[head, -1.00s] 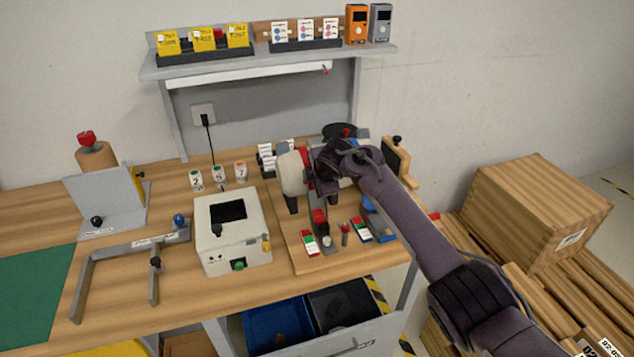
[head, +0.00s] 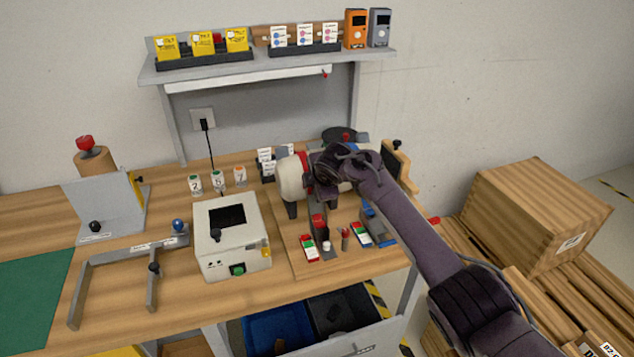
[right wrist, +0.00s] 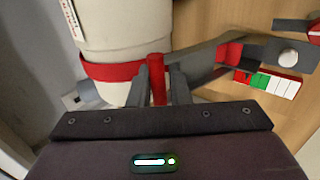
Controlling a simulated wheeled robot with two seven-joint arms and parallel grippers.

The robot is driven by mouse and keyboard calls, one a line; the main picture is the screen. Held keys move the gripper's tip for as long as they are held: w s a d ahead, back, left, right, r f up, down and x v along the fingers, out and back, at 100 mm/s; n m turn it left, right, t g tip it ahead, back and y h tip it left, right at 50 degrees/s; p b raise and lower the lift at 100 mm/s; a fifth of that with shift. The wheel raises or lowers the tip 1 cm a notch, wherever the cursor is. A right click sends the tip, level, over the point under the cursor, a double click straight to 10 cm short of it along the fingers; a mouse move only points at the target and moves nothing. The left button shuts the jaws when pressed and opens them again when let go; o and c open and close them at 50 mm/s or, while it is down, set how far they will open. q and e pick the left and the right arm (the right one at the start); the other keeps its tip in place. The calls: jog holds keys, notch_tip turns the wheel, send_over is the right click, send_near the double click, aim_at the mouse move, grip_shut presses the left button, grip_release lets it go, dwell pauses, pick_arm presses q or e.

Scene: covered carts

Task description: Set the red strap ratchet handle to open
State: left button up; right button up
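A cream drum lies on the wooden board in the head view (head: 292,178), with a red strap around it (head: 303,163). In the right wrist view, the drum (right wrist: 112,32) fills the upper left and the red strap (right wrist: 110,71) crosses it. A short red handle (right wrist: 157,79) stands up at the strap's right end. My right gripper (right wrist: 160,82) has one finger close on each side of this handle and appears shut on it. In the head view, my right gripper hides the ratchet. My left gripper is not in view.
A white box with a dark window (head: 236,262) stands left of the board. A grey shelf (head: 270,66) spans the back. A wooden crate (head: 535,215) is at the right.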

jog(key=v, duration=0.7)
jog(key=shift+s+r+b, duration=0.2)
jog(key=shift+r+b, duration=0.15)
jog(key=shift+d, duration=0.1)
